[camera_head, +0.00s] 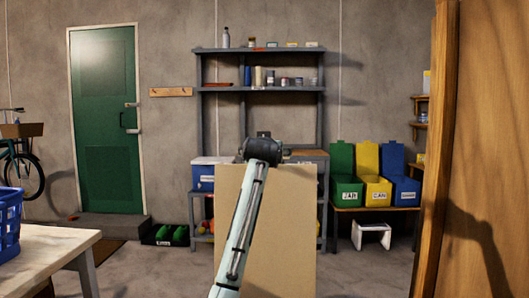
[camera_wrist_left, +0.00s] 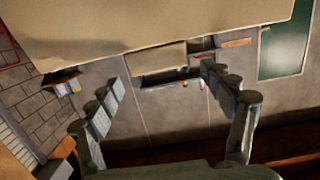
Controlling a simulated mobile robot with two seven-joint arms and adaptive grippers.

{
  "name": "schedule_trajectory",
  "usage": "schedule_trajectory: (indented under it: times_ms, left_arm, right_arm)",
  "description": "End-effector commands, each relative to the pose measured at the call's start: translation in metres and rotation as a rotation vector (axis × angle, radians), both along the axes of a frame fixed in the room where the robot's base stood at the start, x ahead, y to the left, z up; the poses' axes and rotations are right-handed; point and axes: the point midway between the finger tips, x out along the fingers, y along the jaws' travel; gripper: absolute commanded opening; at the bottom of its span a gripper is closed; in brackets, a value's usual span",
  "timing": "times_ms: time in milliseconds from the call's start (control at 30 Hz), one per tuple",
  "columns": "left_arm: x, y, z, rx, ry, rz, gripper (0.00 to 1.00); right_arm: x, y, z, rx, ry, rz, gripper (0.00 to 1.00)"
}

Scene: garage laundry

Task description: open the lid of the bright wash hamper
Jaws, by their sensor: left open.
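I cannot pick out the bright wash hamper or its lid for certain in either view. A plain beige upright panel or box (camera_head: 290,230) stands in front of me in the head view; I cannot tell what it belongs to. One arm of mine reaches up in front of it, ending in a dark joint above its top edge. In the left wrist view my left gripper (camera_wrist_left: 163,85) is open, its two fingers wide apart with nothing gripped. A broad beige surface (camera_wrist_left: 120,25) fills the top of that view. My right gripper does not show.
A wooden panel (camera_head: 480,150) blocks the right side. A blue basket (camera_head: 10,225) sits on a table (camera_head: 45,243) at the left. Shelving (camera_head: 210,120) and green, yellow and blue bins (camera_head: 375,190) stand at the back, with a green door (camera_head: 105,100). Some grey floor is clear.

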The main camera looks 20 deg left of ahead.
Motion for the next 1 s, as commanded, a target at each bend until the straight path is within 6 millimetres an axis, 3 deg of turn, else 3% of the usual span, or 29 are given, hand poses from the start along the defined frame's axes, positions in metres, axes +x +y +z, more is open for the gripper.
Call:
schedule_trajectory:
  times_ms: [300,500,1000]
  left_arm:
    - [-0.066,-0.016,0.010,-0.001,-0.004,-0.001,0.81]
    - [-0.092,-0.022,0.014,0.001,-0.003,-0.001,0.81]
    - [-0.097,-0.023,0.014,0.002,-0.002,0.001,0.81]
  right_arm:
    - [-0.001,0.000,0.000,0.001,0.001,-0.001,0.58]
    - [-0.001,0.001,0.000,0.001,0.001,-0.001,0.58]
    - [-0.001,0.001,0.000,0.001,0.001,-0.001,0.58]
